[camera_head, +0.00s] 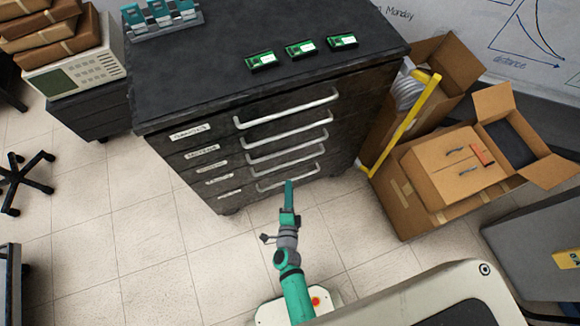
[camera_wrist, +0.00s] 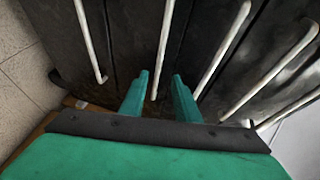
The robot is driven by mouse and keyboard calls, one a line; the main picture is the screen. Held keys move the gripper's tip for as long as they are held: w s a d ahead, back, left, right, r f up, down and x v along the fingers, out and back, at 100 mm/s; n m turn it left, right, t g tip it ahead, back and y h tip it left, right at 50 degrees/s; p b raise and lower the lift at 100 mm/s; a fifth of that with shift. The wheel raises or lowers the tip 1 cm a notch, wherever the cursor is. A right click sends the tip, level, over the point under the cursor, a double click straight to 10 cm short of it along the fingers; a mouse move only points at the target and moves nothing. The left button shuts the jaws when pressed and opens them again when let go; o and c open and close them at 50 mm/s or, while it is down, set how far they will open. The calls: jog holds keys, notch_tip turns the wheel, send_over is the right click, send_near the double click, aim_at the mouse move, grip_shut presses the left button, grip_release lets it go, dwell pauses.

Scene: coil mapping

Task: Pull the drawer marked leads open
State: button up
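The dark drawer cabinet (camera_head: 190,185) has several stacked drawers, each with a white label and a pale bar handle; all look shut. The labels (camera_head: 190,131) are too small to read surely, so I cannot tell which says leads. My gripper (camera_head: 289,183) is at the cabinet's front, by the lower handles (camera_head: 287,178). In the wrist view, its two green fingers (camera_wrist: 160,82) are apart, with one handle (camera_wrist: 163,50) showing in the gap between them. This appears to be the second handle from the bottom. Whether the fingers touch it I cannot tell.
Three green circuit boards (camera_head: 300,48) and a teal rack (camera_head: 160,15) are on the cabinet top. Open cardboard boxes (camera_head: 440,205) and a yellow frame (camera_head: 415,110) stand close on the right. Tiled floor (camera_head: 150,240) before the cabinet is clear on the left.

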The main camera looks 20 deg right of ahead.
jog(key=x, duration=1.1)
jog(key=shift+f, duration=0.2)
grip_shut()
